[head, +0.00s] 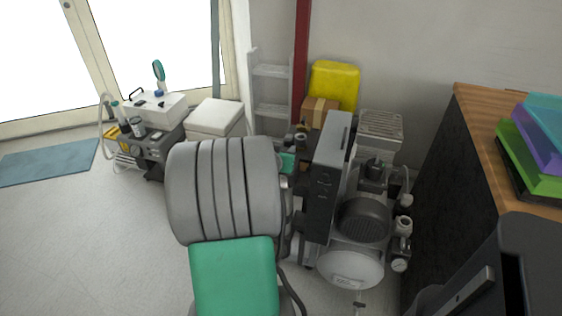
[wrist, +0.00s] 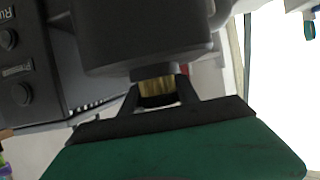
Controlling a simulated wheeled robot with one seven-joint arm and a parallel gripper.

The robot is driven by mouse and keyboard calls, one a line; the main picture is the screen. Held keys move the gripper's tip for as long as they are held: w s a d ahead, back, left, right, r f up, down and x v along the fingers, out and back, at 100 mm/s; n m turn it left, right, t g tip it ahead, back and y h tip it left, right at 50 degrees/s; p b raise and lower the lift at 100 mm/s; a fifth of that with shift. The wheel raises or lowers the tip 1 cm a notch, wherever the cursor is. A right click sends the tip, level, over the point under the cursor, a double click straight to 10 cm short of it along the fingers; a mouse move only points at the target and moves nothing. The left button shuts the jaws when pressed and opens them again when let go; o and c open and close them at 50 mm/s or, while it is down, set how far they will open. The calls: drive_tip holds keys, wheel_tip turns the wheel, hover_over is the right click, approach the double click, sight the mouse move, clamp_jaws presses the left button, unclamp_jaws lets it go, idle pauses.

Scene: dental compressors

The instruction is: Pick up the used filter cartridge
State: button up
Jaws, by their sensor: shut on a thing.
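In the wrist view, a brass-coloured, ribbed piece, apparently the used filter cartridge (wrist: 157,87), sits between the two dark fingers of my gripper (wrist: 158,100). The fingers are closed on its sides. A dark round housing (wrist: 145,40) is right beyond it, and its rim hides the far end of the cartridge. I cannot tell whether the two are joined. In the head view, my gripper (head: 290,158) shows only as a small green and dark part left of the tall dark cabinet; the cartridge is too small to make out there.
A dark control panel (wrist: 22,65) with knobs stands close on the left in the wrist view. In the head view, the compressor (head: 362,220) stands right of the cabinet (head: 322,185). A cardboard box (head: 319,112) and yellow container (head: 334,84) are behind. Open floor (head: 80,240) lies left.

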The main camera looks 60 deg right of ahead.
clamp_jaws()
